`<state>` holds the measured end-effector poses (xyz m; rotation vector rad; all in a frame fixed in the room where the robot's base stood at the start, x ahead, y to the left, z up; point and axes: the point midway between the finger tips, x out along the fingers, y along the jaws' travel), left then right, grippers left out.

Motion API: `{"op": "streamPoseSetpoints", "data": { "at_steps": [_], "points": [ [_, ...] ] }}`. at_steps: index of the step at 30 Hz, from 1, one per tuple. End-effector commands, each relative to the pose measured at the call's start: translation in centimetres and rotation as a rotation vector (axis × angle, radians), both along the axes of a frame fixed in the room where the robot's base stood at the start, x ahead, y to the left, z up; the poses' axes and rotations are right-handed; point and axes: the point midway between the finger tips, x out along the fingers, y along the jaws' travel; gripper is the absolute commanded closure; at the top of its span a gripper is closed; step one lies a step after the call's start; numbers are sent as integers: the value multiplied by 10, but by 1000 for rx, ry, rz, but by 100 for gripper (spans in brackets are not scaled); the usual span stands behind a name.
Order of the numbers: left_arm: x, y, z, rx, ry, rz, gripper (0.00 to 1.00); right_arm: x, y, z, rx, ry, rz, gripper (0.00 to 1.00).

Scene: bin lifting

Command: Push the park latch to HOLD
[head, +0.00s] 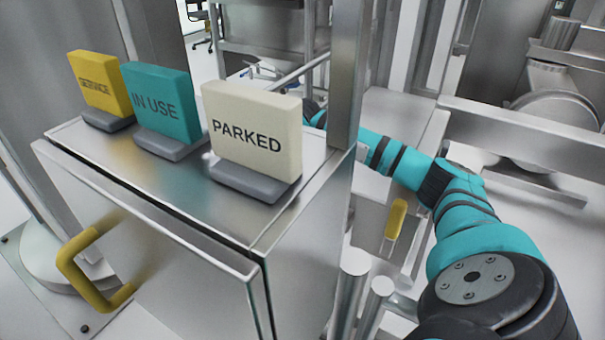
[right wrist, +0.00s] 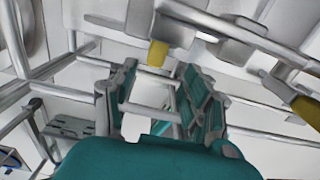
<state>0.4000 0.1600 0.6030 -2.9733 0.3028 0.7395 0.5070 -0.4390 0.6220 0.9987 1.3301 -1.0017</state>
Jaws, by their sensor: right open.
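A short yellow grip (head: 397,218) on a grey plate shows right of the metal post in the head view; it may be the park latch. No HOLD marking is readable. My right arm reaches in from the right, and its gripper is hidden behind the post there. In the right wrist view my right gripper (right wrist: 160,78) is open, with its two teal and grey fingers apart and nothing held between them. A yellow block-like end (right wrist: 158,53) shows just beyond the fingertips; I cannot tell if it is the same grip. My left gripper is out of view.
A steel cabinet (head: 185,235) with a yellow handle (head: 75,265) stands at left. It carries yellow, teal "IN USE" (head: 160,105) and cream "PARKED" (head: 250,130) signs. A metal post (head: 348,70) and rails crowd the right arm. Another yellow part (right wrist: 306,108) shows at right in the wrist view.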

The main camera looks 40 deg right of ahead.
Motion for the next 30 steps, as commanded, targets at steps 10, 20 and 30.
{"op": "streamPoseSetpoints", "data": {
  "at_steps": [10,20,30],
  "points": [
    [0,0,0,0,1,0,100,-1,0,45,-1,2,-1,50],
    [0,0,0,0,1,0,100,-1,0,47,0,3,0,50],
    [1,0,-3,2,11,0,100,-1,0,51,0,2,0,50]
  ]
}}
